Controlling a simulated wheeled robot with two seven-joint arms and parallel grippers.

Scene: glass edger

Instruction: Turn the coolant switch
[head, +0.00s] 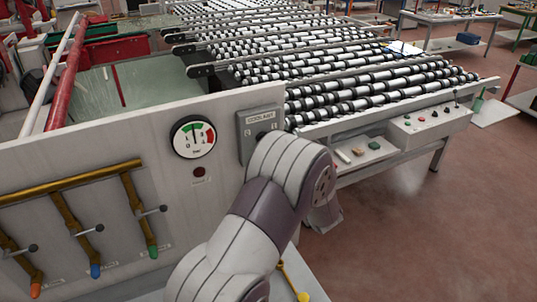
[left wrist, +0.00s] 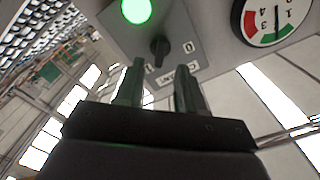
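The coolant switch is a black knob (left wrist: 160,50) on a grey box, with marks 0 and 1 beside it and a lit green lamp (left wrist: 136,10), in the left wrist view. The grey coolant box (head: 244,145) also shows in the head view, on the white front panel; my arm hides its knob there. My left gripper (left wrist: 160,70) is open, its two fingers apart and pointing at the knob. The knob appears between and just beyond the fingertips; I cannot tell whether they touch it. The gripper is hidden in the head view. My right gripper is not in view.
A round pressure gauge (head: 193,137) sits left of the box, with a dark red button or lamp (head: 199,172) below it. Brass pipes with valve levers (head: 85,231) are at lower left. A roller conveyor (head: 370,91) stands behind, with a control box (head: 430,124) at right.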

